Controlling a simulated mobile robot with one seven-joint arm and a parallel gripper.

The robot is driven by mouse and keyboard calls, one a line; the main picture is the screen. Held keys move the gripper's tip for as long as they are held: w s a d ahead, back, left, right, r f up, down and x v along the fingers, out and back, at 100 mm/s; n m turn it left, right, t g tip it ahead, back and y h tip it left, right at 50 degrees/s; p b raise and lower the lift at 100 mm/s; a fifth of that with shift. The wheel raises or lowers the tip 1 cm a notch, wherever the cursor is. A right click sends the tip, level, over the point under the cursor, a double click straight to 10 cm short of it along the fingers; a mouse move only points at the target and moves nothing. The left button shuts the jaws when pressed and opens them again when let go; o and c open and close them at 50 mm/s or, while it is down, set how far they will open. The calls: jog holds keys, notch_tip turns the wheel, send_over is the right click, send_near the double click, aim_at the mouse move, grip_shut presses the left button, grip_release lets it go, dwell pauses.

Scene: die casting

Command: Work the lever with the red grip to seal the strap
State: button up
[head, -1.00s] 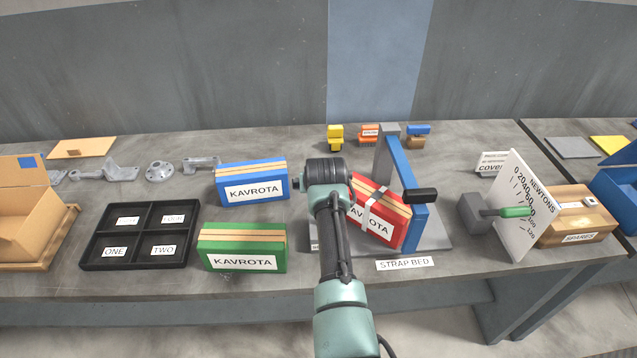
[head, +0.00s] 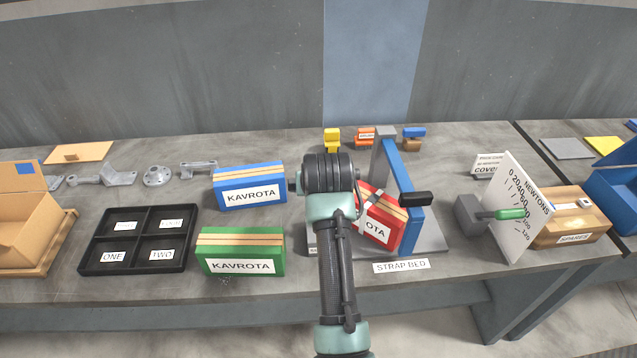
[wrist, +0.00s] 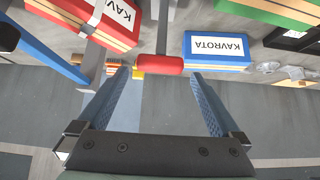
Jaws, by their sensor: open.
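In the wrist view, the lever's red grip (wrist: 160,65) lies crosswise at the end of a grey bar (wrist: 163,32). My gripper (wrist: 160,76) is open, with one blue finger to each side of the red grip near the fingertips; I cannot tell whether they touch it. In the head view my arm hides the lever and the fingers. The red KAVROTA box (head: 381,222) lies at an angle on the grey strap bed (head: 432,238), with a pale strap (head: 366,222) across it. The box and strap also show at the wrist view's top left (wrist: 75,20).
Blue (head: 250,186) and green (head: 240,251) KAVROTA boxes stand left of my arm. A Newtons dial (head: 517,205) with a green-gripped lever (head: 508,214) is at right.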

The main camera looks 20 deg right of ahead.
jog(key=shift+v, duration=1.9)
jog(key=a+r+n+t, duration=0.1)
jog(key=a+r+t, duration=0.4)
jog(key=r, duration=0.9)
jog(key=a+r+n+t, duration=0.1)
jog(key=a+r+t, duration=0.4)
jog(key=r, duration=0.9)
jog(key=s+a+r+t+y, duration=0.1)
jog(key=s+a+r+t, duration=0.3)
jog(key=s+r, duration=0.5)
jog(key=s+a+r+n+t+y, duration=0.1)
jog(key=s+a+r+t, duration=0.3)
jog(key=s+r, duration=0.6)
jog(key=shift+s+t, duration=0.25)
jog(key=shift+t, duration=0.45)
jog(key=shift+c, duration=0.2)
